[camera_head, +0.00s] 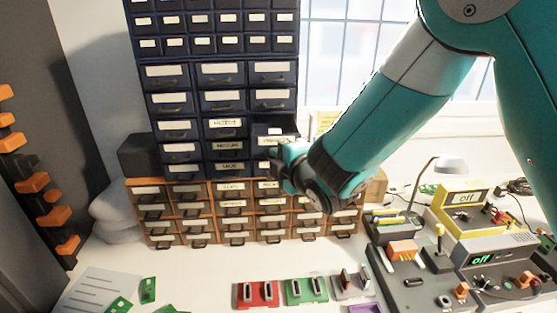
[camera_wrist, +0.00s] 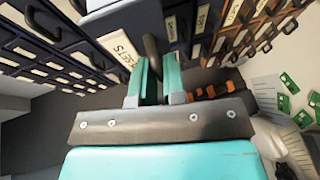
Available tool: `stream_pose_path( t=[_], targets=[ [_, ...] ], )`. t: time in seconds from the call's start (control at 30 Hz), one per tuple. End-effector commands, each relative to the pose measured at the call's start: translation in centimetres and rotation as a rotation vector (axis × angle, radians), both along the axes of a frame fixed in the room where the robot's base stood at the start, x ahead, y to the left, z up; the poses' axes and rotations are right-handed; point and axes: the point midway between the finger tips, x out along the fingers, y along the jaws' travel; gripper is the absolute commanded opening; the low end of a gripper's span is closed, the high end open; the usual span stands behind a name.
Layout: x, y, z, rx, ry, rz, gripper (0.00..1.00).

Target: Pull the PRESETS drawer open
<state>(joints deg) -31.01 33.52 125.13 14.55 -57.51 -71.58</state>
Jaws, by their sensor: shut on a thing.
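The PRESETS drawer (camera_head: 270,141) is in the right column of the dark blue cabinet (camera_head: 205,87). It stands out from the cabinet, and its open top shows something pale inside. In the wrist view its label (camera_wrist: 124,48) reads "...SETS", with the start cut off. My gripper (camera_head: 276,163) is in front of this drawer, partly hidden by its own wrist. In the wrist view, the teal fingers of my gripper (camera_wrist: 155,82) are shut on the dark drawer handle (camera_wrist: 152,50).
Other labelled blue drawers surround it, with wooden drawers (camera_head: 233,222) below; all look closed. Red, green and grey blocks (camera_head: 255,293) lie on the white worktop. Grey and yellow devices (camera_head: 465,225) crowd the right side. Orange-black holders (camera_head: 33,184) stand at left.

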Motion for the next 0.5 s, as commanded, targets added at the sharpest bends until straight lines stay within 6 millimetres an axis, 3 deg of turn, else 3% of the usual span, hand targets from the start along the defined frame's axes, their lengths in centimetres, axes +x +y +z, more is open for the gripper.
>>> stream_pose_path(
  t=[0.23,0.27,0.3,0.5],
  targets=[
    [0.01,0.01,-0.17,-0.015,0.003,-0.003,0.00],
    [0.00,0.07,-0.17,-0.015,0.003,-0.002,0.14],
    [-0.02,0.13,-0.19,-0.015,0.004,-0.001,0.21],
    [-0.05,0.37,-0.10,-0.010,0.002,0.002,0.21]
  ],
)
